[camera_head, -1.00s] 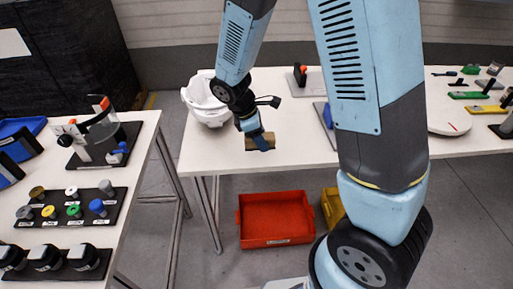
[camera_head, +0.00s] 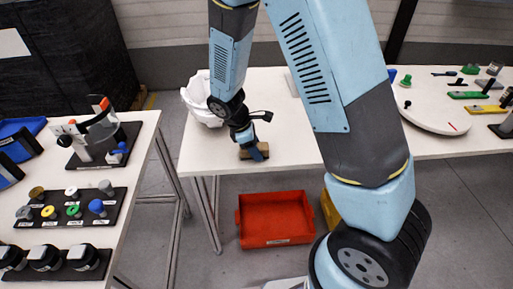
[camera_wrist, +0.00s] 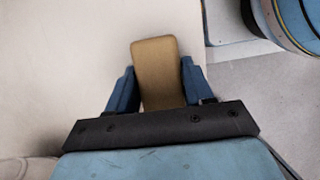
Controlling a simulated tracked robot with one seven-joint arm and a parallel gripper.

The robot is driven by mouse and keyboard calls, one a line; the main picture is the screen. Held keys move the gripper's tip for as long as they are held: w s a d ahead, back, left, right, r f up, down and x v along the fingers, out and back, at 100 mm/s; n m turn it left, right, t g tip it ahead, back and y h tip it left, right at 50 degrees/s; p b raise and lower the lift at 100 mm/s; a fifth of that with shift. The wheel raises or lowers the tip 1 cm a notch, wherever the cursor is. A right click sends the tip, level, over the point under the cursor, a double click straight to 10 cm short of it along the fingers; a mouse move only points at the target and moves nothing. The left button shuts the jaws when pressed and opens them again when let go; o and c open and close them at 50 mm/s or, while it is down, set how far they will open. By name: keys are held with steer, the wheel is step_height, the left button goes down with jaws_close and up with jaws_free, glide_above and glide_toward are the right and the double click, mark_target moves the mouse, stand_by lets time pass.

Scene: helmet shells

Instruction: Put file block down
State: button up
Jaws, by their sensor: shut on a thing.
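The file block (camera_wrist: 157,66) is a tan-brown rounded block. In the wrist view it sits between the two blue fingers of my gripper (camera_wrist: 156,88), which are shut on it. In the head view the block (camera_head: 246,154) shows at the front edge of the white table, with my gripper (camera_head: 256,150) over it. I cannot tell whether the block touches the tabletop or hangs just above it.
A white helmet shell (camera_head: 203,98) stands on the white table (camera_head: 290,150) left of my gripper. A red bin (camera_head: 275,218) is on the floor below the front edge. A side table (camera_head: 130,180) with fixtures stands at left. The tabletop right of the block is clear.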

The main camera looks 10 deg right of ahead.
steer(key=shift+s+f, duration=0.15)
steer(key=shift+f, duration=0.2)
steer(key=shift+s+f, duration=0.1)
steer(key=o, duration=0.9)
steer(key=shift+s+f, duration=0.15)
steer(key=shift+o, duration=0.2)
steer(key=shift+a+r, duration=0.1)
steer(key=shift+r, duration=0.3)
steer(key=v, duration=1.2)
steer(key=shift+w+r, duration=0.35)
